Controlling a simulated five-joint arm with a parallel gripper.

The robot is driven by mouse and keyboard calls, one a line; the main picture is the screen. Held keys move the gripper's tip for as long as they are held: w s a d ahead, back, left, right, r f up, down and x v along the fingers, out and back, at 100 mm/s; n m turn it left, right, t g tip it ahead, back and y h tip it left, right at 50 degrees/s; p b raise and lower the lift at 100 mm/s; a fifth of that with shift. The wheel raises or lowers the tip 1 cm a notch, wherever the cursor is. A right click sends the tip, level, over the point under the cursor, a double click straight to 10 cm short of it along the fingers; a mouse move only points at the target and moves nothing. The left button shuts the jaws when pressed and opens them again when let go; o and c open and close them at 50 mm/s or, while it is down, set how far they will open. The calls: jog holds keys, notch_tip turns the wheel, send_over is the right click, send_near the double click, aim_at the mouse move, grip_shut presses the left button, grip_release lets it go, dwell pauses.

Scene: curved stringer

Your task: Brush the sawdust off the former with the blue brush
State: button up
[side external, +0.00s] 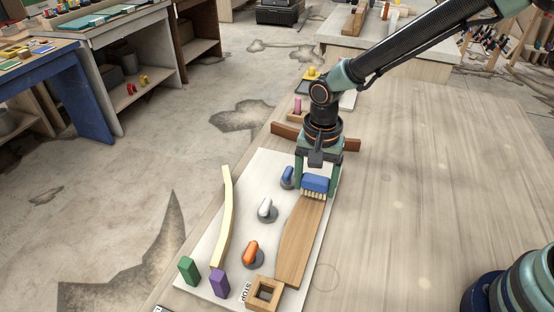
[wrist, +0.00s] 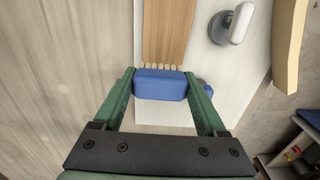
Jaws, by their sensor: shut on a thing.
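The blue brush (side external: 315,184) has a blue block with pale bristles below it. My gripper (side external: 316,182) is shut on the brush, one green finger on each side. The brush also shows between the fingers in the wrist view (wrist: 160,84). The former (side external: 301,240) is a flat wooden piece with a curved left edge, lying on a white board. The bristles are at its far end; I cannot tell if they touch it. The former shows beyond the brush in the wrist view (wrist: 168,32). I make out no sawdust on it.
The white board (side external: 195,271) carries orange (side external: 250,251), white (side external: 266,209) and blue (side external: 287,176) pegs left of the former. A pale curved strip (side external: 224,222), green and purple blocks and a square wooden frame (side external: 264,293) are nearby. The table is clear to the right.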

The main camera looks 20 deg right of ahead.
jog(key=shift+r, duration=2.7)
